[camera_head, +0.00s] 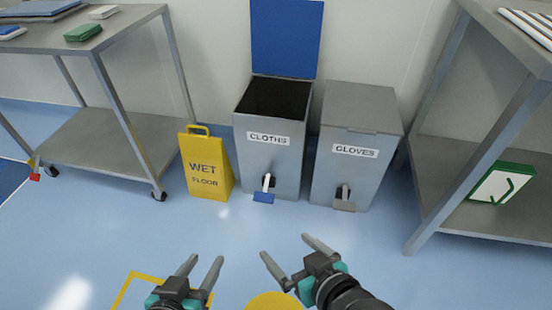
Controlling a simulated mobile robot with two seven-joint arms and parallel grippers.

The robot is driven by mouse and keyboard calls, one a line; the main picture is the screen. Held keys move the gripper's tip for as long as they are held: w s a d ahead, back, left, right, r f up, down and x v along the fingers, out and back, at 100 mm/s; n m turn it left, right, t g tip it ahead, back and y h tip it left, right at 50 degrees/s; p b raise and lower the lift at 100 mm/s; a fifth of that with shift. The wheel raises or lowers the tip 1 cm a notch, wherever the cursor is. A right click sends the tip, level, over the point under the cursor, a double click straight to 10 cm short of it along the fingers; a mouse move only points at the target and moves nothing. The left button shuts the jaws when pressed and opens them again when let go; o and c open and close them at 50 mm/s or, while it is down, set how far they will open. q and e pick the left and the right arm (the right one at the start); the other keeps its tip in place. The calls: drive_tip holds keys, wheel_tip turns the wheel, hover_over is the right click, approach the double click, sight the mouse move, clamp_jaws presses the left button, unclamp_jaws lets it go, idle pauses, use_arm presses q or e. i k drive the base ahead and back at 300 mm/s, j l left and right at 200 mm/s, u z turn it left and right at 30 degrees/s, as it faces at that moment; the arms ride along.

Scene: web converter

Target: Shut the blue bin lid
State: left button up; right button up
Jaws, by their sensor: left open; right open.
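The blue lid (286,39) stands upright against the wall, raised at the back of the grey bin labelled CLOTHS (252,165). The dark inside of that bin shows, so it is open. A blue pedal (263,198) sits at its foot, with a black and white part just above it. My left gripper (203,262) is open and empty at the bottom of the view, in front of the bins and well apart from them. My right gripper (285,245) is open and empty to its right, also apart from the bins.
A grey bin labelled GLOVES (340,180) with a closed grey lid (362,107) stands close on the right. A yellow wet-floor sign (205,168) stands on the left. Metal tables (105,140) and (500,206) flank both sides. Blue floor between grippers and bins is clear.

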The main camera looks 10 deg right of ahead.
sight(285, 34)
drive_tip(key=i+z, duration=0.15)
drive_tip(key=z, duration=0.3)
drive_tip(key=i+z, duration=0.2)
drive_tip(key=z, duration=0.25)
drive_tip(key=i+z, duration=0.15)
drive_tip(key=z, duration=0.35)
